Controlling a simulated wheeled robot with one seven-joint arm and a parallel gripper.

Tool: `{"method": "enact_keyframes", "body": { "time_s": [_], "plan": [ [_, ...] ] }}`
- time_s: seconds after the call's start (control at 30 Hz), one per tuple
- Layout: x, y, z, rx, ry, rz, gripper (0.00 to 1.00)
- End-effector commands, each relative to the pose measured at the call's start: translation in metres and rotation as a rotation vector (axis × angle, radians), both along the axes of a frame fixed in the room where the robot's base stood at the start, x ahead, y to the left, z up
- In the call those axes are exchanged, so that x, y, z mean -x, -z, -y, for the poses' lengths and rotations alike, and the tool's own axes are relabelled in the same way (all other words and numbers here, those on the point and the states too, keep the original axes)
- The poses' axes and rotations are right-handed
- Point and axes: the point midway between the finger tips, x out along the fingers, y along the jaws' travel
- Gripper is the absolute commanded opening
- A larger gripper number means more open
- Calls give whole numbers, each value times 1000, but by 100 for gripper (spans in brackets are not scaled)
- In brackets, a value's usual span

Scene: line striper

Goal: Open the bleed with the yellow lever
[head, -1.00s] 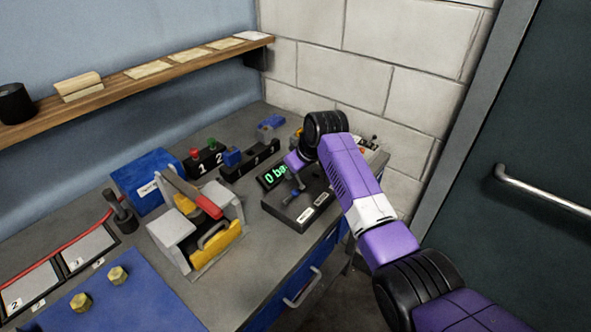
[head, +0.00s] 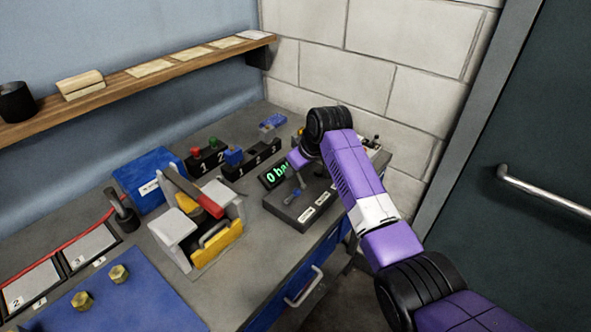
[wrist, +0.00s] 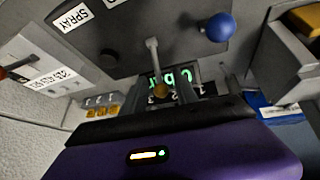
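The yellow lever, a grey stem with a dull yellow ball (wrist: 161,90), shows in the wrist view on the dark control panel (wrist: 135,35). My gripper (wrist: 163,92) points at the panel with its two grey fingers apart, one on each side of the yellow ball. I see no clear contact between fingers and ball. In the head view my gripper (head: 298,178) hangs over the panel (head: 300,212), beside the green "0 bar" display (head: 277,175), and the yellow lever is not distinguishable there. The display (wrist: 170,78) also shows upside down behind the fingers.
A blue knob (wrist: 218,27) stands close to the lever on the panel. A black knob (wrist: 110,60) and a SPRAY label (wrist: 73,18) are nearby. A yellow-and-grey fixture with a red-handled lever (head: 205,204) stands left of the panel. The brick wall (head: 350,75) is behind.

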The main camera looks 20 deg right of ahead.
Motion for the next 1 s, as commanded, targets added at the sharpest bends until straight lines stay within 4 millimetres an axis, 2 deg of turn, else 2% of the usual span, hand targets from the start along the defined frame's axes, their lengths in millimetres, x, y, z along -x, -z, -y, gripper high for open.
{"method": "enact_keyframes", "body": {
  "time_s": [0.3,0.43,1.0],
  "plan": [
    [22,-39,7,0,1,4,35],
    [29,-50,9,0,0,1,35],
    [31,-56,10,-3,5,1,35]
  ]
}}
